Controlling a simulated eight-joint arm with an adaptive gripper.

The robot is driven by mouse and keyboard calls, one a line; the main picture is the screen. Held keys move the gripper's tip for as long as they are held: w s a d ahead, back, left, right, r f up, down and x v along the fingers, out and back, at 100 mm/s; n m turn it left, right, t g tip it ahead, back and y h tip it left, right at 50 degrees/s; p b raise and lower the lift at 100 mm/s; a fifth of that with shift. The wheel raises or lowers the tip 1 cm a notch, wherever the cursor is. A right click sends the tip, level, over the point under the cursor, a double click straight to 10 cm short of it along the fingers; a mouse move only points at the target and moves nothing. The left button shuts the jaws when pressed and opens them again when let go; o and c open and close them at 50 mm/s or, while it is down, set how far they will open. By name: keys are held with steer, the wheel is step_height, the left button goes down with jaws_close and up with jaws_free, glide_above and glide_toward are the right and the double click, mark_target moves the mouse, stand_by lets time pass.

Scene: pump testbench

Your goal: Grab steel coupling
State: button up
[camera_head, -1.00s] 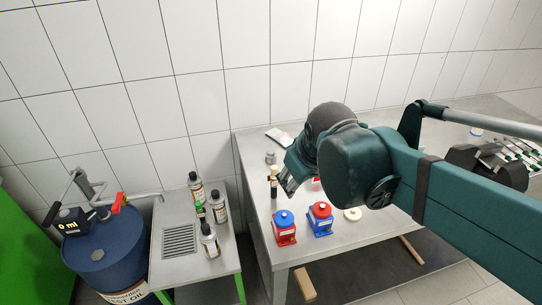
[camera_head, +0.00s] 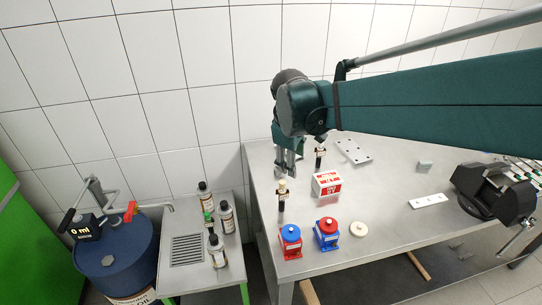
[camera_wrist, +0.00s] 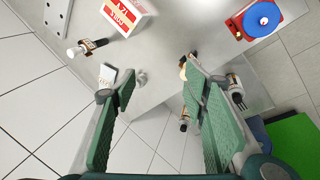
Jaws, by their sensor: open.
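A small grey cylindrical metal part, which looks like the steel coupling (camera_wrist: 140,78), stands on the table near its edge in the wrist view. My gripper (camera_wrist: 158,84) is open, with the green fingers on either side of the coupling in that picture. The coupling appears closer to the left finger; I cannot tell the height gap. In the head view my gripper (camera_head: 287,171) points down over the back left of the table and hides the coupling.
A white tag-like piece (camera_wrist: 108,75) lies beside the coupling. Dark bottles with pale caps (camera_head: 282,195) stand nearby, with a red-white box (camera_head: 326,184) and red and blue units (camera_head: 290,242) in front. The wall is close behind.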

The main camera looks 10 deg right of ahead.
steer(key=w+f+n+g+h+p, duration=0.1)
steer(key=w+f+n+g+p, duration=0.2)
steer(key=w, duration=0.8)
steer(key=n+h+p, duration=0.2)
steer(key=n, duration=0.3)
glide_above(275, 167)
steer(key=a, duration=0.1)
step_height(275, 167, down, 10)
steer(key=shift+s+r+g, duration=0.1)
steer(key=shift+s+g, duration=0.05)
steer(key=shift+g, duration=0.15)
steer(key=shift+x, duration=1.3)
steer(key=shift+x, duration=2.55)
steer(key=shift+a, duration=0.15)
steer(key=shift+c, duration=0.5)
